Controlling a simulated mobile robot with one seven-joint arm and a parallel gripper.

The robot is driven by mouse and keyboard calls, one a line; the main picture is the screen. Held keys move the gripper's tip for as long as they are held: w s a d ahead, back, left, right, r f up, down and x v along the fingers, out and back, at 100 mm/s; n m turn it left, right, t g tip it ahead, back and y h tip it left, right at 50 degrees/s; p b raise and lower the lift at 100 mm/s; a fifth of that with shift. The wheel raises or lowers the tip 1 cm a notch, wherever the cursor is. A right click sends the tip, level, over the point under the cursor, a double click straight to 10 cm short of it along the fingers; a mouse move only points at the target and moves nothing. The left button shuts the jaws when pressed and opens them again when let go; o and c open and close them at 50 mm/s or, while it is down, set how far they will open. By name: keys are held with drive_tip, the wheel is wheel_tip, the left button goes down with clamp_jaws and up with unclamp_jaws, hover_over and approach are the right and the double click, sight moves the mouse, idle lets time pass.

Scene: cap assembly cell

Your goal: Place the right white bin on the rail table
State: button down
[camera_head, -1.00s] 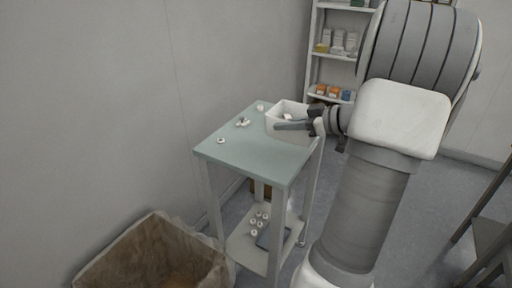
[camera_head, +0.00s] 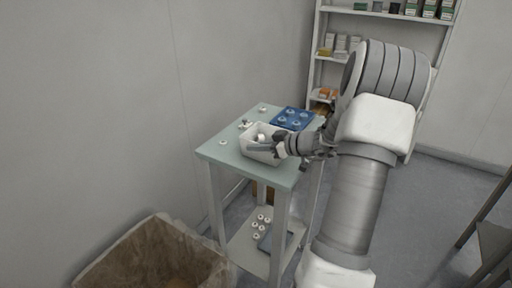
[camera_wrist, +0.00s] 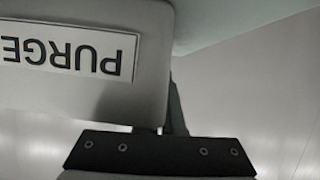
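A white bin (camera_head: 262,157), open at the top with a pale item inside, is at the front right of a green-topped table (camera_head: 228,153). In the wrist view the bin's wall (camera_wrist: 70,95) fills the upper left, with an upside-down PURGE label. My gripper (camera_head: 273,147) reaches in from the right and is shut on the bin's rim. In the wrist view one dark finger (camera_wrist: 176,108) shows at the bin's edge; the other is hidden. I cannot tell whether the bin's base touches the tabletop. No second bin is seen.
A blue tray (camera_head: 278,124) with several white round parts lies behind the bin. A lined waste container (camera_head: 165,262) stands front left. A shelf (camera_head: 330,58) stands behind. A dark frame (camera_head: 490,240) is at far right.

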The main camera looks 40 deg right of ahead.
drive_tip(key=c, duration=1.5)
unclamp_jaws()
drive_tip(key=shift+f, duration=0.1)
drive_tip(key=o, duration=0.5)
drive_tip(key=shift+c, duration=0.2)
drive_tip(key=shift+s+r, duration=0.1)
drive_tip(key=shift+r, duration=0.2)
drive_tip(key=v, duration=1.1)
drive_tip(key=shift+s+d+p, duration=0.2)
drive_tip(key=shift+s+p, duration=0.15)
drive_tip(key=shift+a+r, duration=0.1)
